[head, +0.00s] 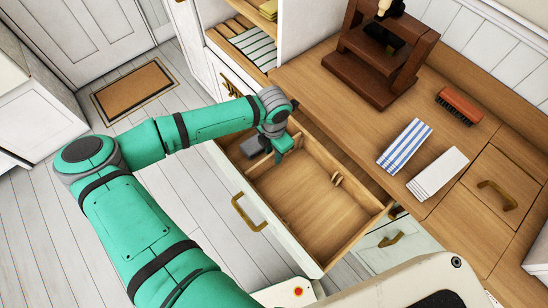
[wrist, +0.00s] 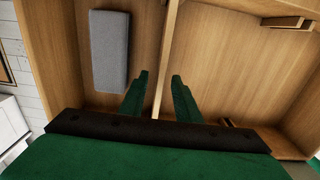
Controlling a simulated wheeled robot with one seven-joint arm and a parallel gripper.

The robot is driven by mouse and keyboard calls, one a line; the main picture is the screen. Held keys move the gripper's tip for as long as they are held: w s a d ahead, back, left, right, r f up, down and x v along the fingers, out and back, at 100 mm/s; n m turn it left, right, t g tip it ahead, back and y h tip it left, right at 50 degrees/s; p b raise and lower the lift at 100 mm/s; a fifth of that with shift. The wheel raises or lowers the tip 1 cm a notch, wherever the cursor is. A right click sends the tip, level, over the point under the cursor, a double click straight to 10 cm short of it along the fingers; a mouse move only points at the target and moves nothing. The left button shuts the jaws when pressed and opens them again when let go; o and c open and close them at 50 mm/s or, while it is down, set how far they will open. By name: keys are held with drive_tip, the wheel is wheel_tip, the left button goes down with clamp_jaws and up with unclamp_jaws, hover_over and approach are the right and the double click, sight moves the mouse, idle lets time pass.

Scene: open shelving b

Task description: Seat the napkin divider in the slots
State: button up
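The drawer (head: 320,262) is pulled out below the counter. The napkin divider, a thin wooden board (head: 262,159), stands on edge across the drawer's left part; in the wrist view it is the upright strip (wrist: 164,60). My gripper (head: 277,160) points down into the drawer over the divider. In the wrist view the fingers of my gripper (wrist: 157,84) are apart, one on each side of the board, with gaps showing. Small wooden slot brackets (head: 337,178) sit on the drawer walls right of the divider; the wrist view shows two, one dark-topped (wrist: 283,22) and one nearer (wrist: 228,122).
A grey folded block (wrist: 110,50) lies in the drawer's left compartment. The drawer's right part is bare. On the counter are a striped cloth (head: 405,145), a white cloth (head: 438,173), a brush (head: 460,105) and a dark wooden stand (head: 375,65).

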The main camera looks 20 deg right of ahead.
wheel_tip(320, 180, down, 5)
drive_tip(key=shift+d+r, duration=0.1)
clamp_jaws()
drive_tip(key=shift+r, duration=0.2)
